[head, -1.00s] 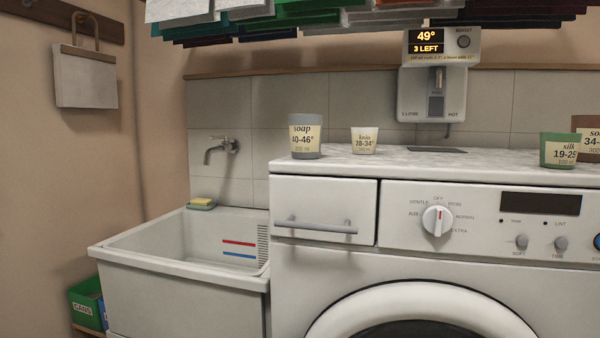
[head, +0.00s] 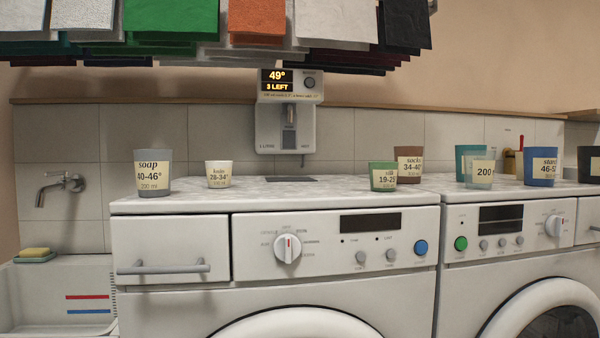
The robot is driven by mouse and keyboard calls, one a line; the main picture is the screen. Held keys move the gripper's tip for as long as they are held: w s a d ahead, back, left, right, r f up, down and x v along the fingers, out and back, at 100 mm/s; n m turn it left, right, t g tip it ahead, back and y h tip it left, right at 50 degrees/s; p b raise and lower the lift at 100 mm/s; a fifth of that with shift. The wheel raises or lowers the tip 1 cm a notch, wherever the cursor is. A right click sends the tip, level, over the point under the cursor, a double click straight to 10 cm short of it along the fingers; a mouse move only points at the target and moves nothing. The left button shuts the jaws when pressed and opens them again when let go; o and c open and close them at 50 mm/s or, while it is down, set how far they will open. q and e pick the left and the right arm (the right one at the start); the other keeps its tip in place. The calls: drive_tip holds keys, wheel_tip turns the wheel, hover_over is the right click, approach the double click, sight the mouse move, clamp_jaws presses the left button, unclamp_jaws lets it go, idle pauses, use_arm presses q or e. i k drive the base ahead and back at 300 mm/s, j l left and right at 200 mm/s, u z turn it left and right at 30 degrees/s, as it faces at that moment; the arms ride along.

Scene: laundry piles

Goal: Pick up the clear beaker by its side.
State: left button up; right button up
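The clear beaker (head: 480,169) stands upright on top of the right-hand washing machine, in the right part of the head view. It is see-through, with a pale label reading 200. A teal cup (head: 468,156) stands close behind it and is partly hidden. A blue cup (head: 541,166) labelled 46-5 and more stands to its right, with a gap between them. Neither of my grippers is in view.
A brown cup (head: 409,160), a green cup (head: 383,177), a white cup (head: 219,173) and a grey soap cup (head: 152,172) stand on the left machine. A dark cup (head: 589,164) is at the right edge. Folded cloths (head: 258,20) hang above. A dispenser (head: 286,125) is on the wall.

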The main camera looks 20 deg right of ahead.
sight(479, 166)
drive_tip(key=z, duration=1.55)
